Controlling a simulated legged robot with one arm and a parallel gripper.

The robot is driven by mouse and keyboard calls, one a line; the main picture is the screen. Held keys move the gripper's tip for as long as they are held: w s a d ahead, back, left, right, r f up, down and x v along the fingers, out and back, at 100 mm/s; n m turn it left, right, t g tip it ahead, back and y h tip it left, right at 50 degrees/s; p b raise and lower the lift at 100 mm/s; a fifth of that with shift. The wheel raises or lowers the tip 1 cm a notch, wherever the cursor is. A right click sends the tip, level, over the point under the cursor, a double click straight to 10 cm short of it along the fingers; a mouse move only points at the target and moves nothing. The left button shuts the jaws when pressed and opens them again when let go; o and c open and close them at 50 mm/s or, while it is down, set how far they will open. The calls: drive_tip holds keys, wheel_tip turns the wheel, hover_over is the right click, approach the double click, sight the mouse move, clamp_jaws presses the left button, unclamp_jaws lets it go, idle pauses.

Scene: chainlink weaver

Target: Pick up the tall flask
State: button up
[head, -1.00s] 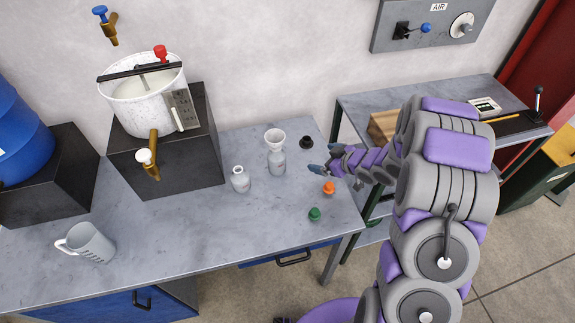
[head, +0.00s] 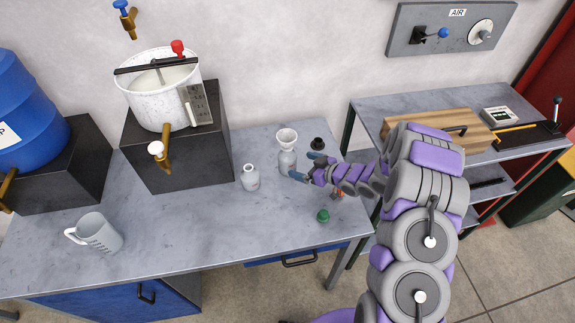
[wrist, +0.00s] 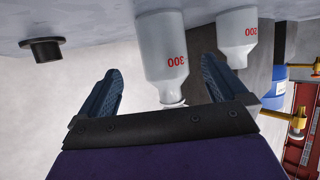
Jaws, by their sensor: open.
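The tall pale flask (head: 287,161), marked 300, stands upright on the workbench, with a white funnel (head: 287,137) at its top. In the wrist view this flask (wrist: 163,50) appears upside down between my two fingers. My gripper (head: 307,167) is open and empty, just right of the flask in the head view. Both fingers also show in the wrist view (wrist: 160,90), with the flask's neck low between them. I cannot tell whether a finger touches it.
A shorter flask (head: 250,178) marked 200 stands left of the tall one. A black stopper (head: 317,144) lies behind my gripper and a green one (head: 323,215) in front. An orange stopper (head: 338,194) is partly hidden by my arm. A jug (head: 98,233) stands at left.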

sight(295, 163)
drive_tip(key=shift+x, duration=1.2)
drive_tip(key=x, duration=0.2)
drive_tip(key=b+x, duration=0.1)
drive_tip(key=x, duration=0.1)
drive_tip(key=shift+s+a+r, duration=0.15)
drive_tip(key=shift+a+r, duration=0.05)
drive_tip(key=shift+a, duration=0.1)
drive_tip(key=shift+w+a+f, duration=0.15)
drive_tip(key=shift+w+a, duration=0.2)
drive_tip(key=shift+a, duration=0.05)
drive_tip(key=shift+c, duration=0.2)
drive_tip(key=c, duration=1.8)
